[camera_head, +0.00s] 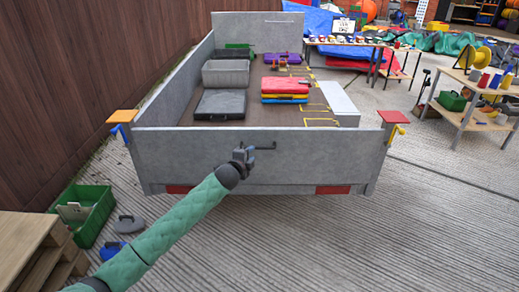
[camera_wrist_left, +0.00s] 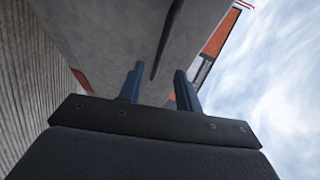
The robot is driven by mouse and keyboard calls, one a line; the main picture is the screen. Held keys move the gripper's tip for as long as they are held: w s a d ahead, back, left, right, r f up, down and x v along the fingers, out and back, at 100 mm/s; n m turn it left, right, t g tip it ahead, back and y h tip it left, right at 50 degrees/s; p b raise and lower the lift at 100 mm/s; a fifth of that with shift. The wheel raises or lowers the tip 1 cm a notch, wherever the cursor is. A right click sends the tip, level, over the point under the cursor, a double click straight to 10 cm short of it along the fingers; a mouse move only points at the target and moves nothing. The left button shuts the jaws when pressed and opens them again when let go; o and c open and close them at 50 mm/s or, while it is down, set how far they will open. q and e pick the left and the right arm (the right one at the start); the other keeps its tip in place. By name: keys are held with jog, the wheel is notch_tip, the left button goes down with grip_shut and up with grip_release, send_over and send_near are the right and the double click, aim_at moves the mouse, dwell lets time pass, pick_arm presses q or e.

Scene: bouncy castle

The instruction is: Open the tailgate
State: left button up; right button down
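The grey tailgate (camera_head: 300,165) of the trailer stands upright across its near end, between two corner posts. A thin dark handle bar (camera_head: 265,147) sticks out near the middle of its outer face. My left gripper (camera_head: 246,154) is at the left end of this bar. In the left wrist view, the two fingers of my left gripper (camera_wrist_left: 160,88) are apart. The dark bar (camera_wrist_left: 166,40) lies between their lines, its near end close to the fingertips; I cannot tell whether they touch. The grey panel (camera_wrist_left: 105,35) is behind it. My right gripper is not in view.
The posts carry an orange cap (camera_head: 122,116) and a red cap (camera_head: 394,117), with coloured levers below. Cases (camera_head: 285,86) lie on the trailer bed. A green crate (camera_head: 88,212) and wooden shelf (camera_head: 28,245) stand at left.

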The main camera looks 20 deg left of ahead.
aim_at(258, 148)
pick_arm(q)
jog(key=shift+x, duration=3.9)
grip_shut()
